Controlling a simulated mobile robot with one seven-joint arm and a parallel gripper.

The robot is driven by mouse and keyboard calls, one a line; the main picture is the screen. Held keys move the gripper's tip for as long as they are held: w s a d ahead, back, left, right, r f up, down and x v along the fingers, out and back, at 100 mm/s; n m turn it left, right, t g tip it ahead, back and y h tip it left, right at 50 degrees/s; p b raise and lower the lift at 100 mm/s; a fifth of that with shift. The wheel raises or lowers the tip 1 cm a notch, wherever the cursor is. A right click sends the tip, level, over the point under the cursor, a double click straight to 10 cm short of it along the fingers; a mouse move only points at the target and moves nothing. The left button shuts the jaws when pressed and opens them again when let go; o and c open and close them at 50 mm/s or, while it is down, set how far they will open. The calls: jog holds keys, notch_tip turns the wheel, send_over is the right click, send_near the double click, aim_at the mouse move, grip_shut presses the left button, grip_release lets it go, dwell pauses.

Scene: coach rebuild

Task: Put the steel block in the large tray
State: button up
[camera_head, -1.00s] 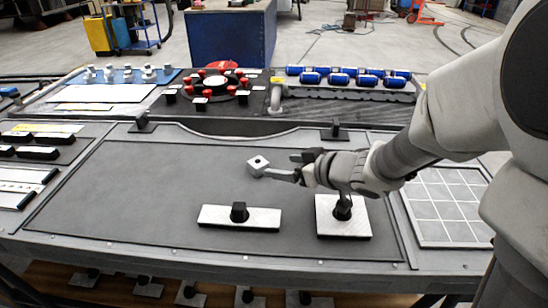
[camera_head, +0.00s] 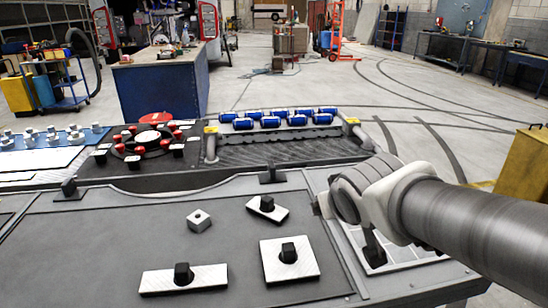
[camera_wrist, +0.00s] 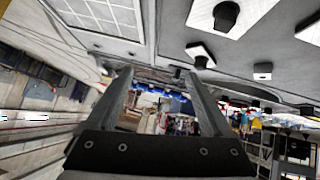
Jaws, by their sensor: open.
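A small pale-grey cube with a dark hole on top (camera_head: 199,220), which looks like the steel block, sits on the wide dark grey work panel (camera_head: 90,250). It also shows in the wrist view (camera_wrist: 263,71). A light tray with a grid of lines (camera_head: 405,252) lies at the right, partly behind my arm; it shows at the top left of the wrist view (camera_wrist: 110,18). I cannot tell which surface is the large tray. My gripper (camera_wrist: 158,85) is open and empty, right of the cube and apart from it.
Three pale plates with black knobs stand near the cube: a long one (camera_head: 158,281), a square one (camera_head: 272,266) and a small one (camera_head: 278,212). Behind are blue cylinders in a rack (camera_head: 270,122) and a round fixture with red knobs (camera_head: 148,147). The panel's left is clear.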

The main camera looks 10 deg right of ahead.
jog(key=s+a+f+m+g+y, duration=0.1)
jog(key=s+a+g, duration=0.1)
jog(key=s, duration=1.1)
jog(key=shift+s+g, duration=0.2)
jog(key=shift+g, duration=0.7)
notch_tip(320, 180, up, 16)
jog(key=p, duration=1.6)
jog(key=shift+r, duration=0.15)
